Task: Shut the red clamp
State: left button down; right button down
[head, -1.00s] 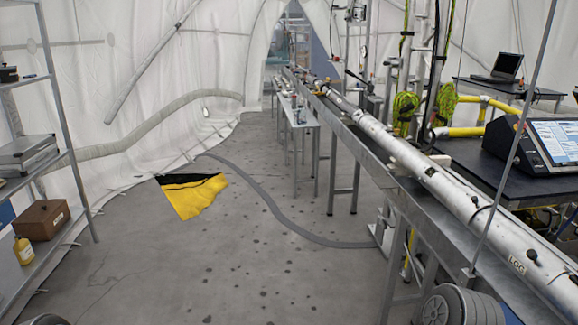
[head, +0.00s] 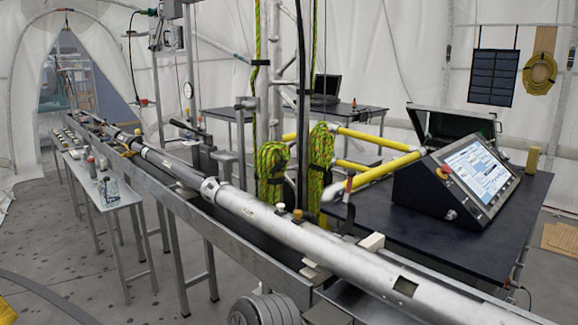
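I cannot clearly make out a red clamp in the head view. A small upright piece with a reddish part (head: 349,184) stands at the near left edge of the dark table, behind the long pipe; it is too small to tell whether it is a clamp, or open or shut. The long silver pipe (head: 290,232) lies along a metal rail (head: 226,243), running from the far left to the near right. Neither of my grippers is in view.
A dark table (head: 430,229) right of the pipe carries a console with a screen (head: 470,178). Yellow pipes (head: 375,177) and coiled green ropes (head: 271,172) stand behind the rail. A narrow side table (head: 111,194) stands left of it. Floor at the left is open.

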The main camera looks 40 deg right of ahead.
aim_at(347, 226)
jog(key=i+u, duration=0.15)
jog(key=i, duration=0.9)
jog(key=i+l+u, duration=0.15)
jog(key=i, duration=0.85)
jog(key=i+z, duration=0.1)
jog(key=z, duration=3.7)
